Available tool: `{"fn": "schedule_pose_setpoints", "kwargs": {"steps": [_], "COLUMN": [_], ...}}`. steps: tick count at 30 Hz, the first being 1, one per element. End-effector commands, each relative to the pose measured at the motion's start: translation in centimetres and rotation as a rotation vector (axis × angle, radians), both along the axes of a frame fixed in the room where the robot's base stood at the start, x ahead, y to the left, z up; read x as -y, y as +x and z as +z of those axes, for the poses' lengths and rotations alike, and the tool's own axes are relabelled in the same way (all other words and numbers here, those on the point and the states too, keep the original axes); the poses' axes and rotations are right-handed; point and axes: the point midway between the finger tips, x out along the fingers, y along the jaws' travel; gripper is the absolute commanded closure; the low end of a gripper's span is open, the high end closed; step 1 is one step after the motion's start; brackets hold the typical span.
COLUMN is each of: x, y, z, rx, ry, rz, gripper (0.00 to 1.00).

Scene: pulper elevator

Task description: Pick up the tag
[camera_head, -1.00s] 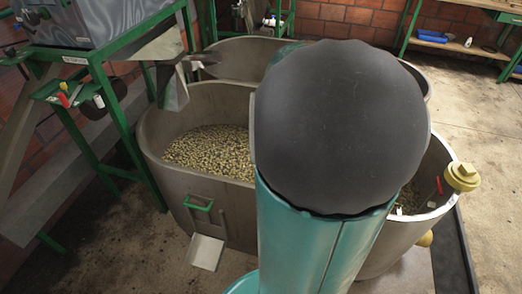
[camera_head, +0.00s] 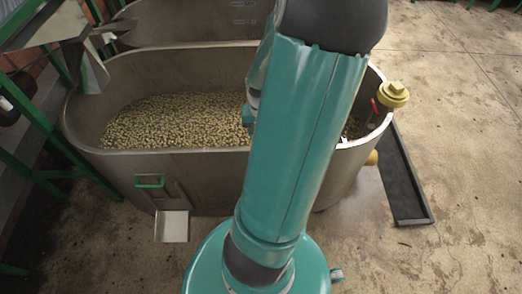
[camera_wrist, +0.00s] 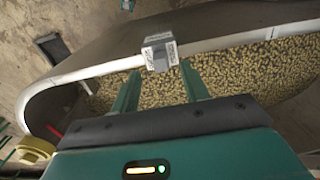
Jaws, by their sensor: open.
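A small grey block-like tag (camera_wrist: 160,52) with dark printed lettering sits at the pale rim of the metal tank (camera_wrist: 95,68) in the wrist view. My gripper (camera_wrist: 160,86) is open, with its two teal fingers apart and pointing toward the tag. The tag lies just beyond the fingertips, roughly centred between them. Nothing is held. I cannot tell the exact gap between the fingertips and the tag. In the head view my arm covers part of the tank (camera_head: 110,175), and I cannot make out the tag there.
The tank holds many yellowish beans (camera_head: 175,120). A yellow valve cap (camera_head: 393,94) with a red handle stands at its right end. A dark floor channel (camera_head: 405,180) runs beside it. Green frame legs (camera_head: 60,140) stand at left. Open concrete floor lies at right.

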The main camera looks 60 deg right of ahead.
Motion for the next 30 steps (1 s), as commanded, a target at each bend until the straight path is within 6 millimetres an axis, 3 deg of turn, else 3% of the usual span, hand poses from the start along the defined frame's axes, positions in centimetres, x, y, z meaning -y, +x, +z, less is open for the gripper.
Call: {"fn": "schedule_pose_setpoints", "kwargs": {"steps": [8,18,26,30], "x": [0.1,0.3,0.3,0.3], "y": [0.2,0.3,0.3,0.2], "z": [-1.8,-5.8,-6.0,-6.0], "rx": [0.000,0.000,0.000,0.000], "ry": [0.004,0.002,0.000,0.000], "rz": [0.001,0.002,0.000,0.000], "gripper": [0.55,0.55,0.55,0.80]}}
